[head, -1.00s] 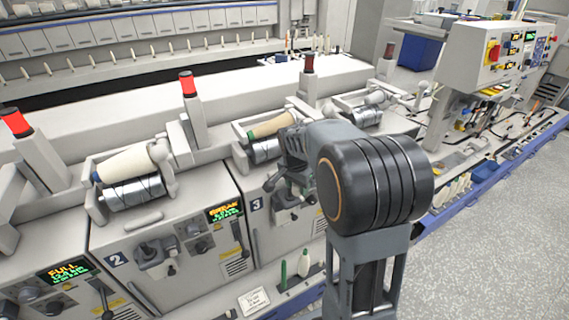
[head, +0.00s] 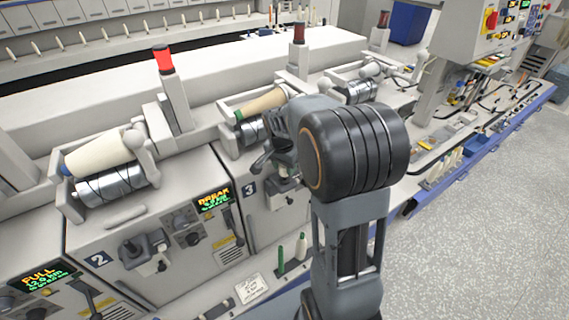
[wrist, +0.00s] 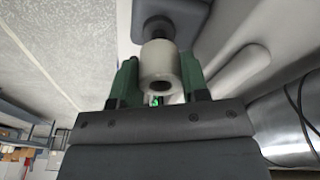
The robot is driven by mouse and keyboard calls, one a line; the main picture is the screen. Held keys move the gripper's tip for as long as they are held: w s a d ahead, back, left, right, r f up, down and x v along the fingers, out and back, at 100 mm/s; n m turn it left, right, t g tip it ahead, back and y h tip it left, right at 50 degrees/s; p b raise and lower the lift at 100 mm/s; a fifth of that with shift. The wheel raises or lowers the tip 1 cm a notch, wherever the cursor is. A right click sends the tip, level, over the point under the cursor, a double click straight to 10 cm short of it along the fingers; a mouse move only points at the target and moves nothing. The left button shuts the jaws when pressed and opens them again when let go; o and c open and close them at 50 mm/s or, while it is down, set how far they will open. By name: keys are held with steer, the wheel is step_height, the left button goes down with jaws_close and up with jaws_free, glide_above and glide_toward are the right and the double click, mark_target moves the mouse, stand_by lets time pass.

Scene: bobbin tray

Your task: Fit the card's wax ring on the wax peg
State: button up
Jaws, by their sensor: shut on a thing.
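In the wrist view, my gripper (wrist: 159,73) has green-padded fingers on both sides of a pale off-white wax ring (wrist: 160,60). It is shut on the ring, and the ring's round hole faces the camera. A dark round stub (wrist: 157,28), which looks like the wax peg, lies just beyond the ring and in line with it. I cannot tell whether the ring touches it or is over it. In the head view my arm hides the ring and most of the gripper by unit 3. A printed card (head: 253,288) lies on the front ledge.
Unit 2's cream yarn cone (head: 97,155) and metal drum (head: 112,184) sit left of my arm. A tan cone (head: 262,104) lies behind my gripper. Green and white bobbins (head: 290,256) stand on the ledge. The floor at right is clear.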

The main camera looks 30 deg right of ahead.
steer(key=shift+f, duration=0.65)
steer(key=shift+a+f+b, duration=0.1)
steer(key=shift+f+b, duration=0.5)
steer(key=shift+b, duration=0.15)
stand_by(1.0)
steer(key=o, duration=0.6)
steer(key=shift+r, duration=0.1)
steer(key=r+p, duration=0.2)
steer(key=r, duration=0.1)
steer(key=a+r+p, duration=0.1)
steer(key=r+p, duration=0.2)
steer(key=r, duration=0.1)
steer(key=s+r+p, duration=0.1)
steer(key=r+p, duration=0.1)
steer(key=r, duration=0.1)
steer(key=shift+a+r+p, duration=0.2)
steer(key=shift+r+p, duration=0.15)
stand_by(0.5)
